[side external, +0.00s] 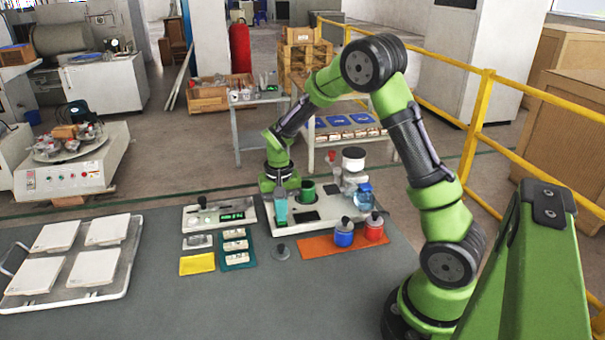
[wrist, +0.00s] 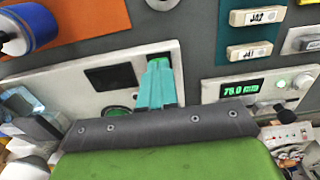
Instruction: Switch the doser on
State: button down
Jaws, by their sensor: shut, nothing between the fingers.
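A white bench unit (side external: 335,219), which may be the doser, stands at the back of the grey table. It carries a green cup (side external: 308,190) and a dark rectangular panel (side external: 310,216). My gripper (side external: 281,222) has teal fingers, shut and empty, pointing down at the unit's front left. In the wrist view the closed fingertips (wrist: 158,62) are over or against a green-lit patch on the white face, beside a dark panel (wrist: 107,77). The fingers partly hide that patch. I cannot tell whether they touch it.
A white device with a green display (side external: 232,217) is to the left. Blue (side external: 344,235) and red (side external: 374,228) jars stand on an orange mat (side external: 318,249). A blue-tinted bottle (side external: 363,198) is on the right. A teal tray (side external: 252,263) and yellow cloth (side external: 197,265) lie in front.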

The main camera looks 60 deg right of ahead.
jog(key=shift+f, duration=0.2)
jog(key=shift+r, duration=3.5)
jog(key=s+a+r+n+t+y, duration=0.2)
jog(key=s+a+r+n+t, duration=0.3)
jog(key=s+a+r, duration=0.8)
jog(key=s+t, duration=0.2)
jog(key=s, duration=0.1)
jog(key=shift+a+r, duration=0.25)
jog(key=shift+r, duration=0.05)
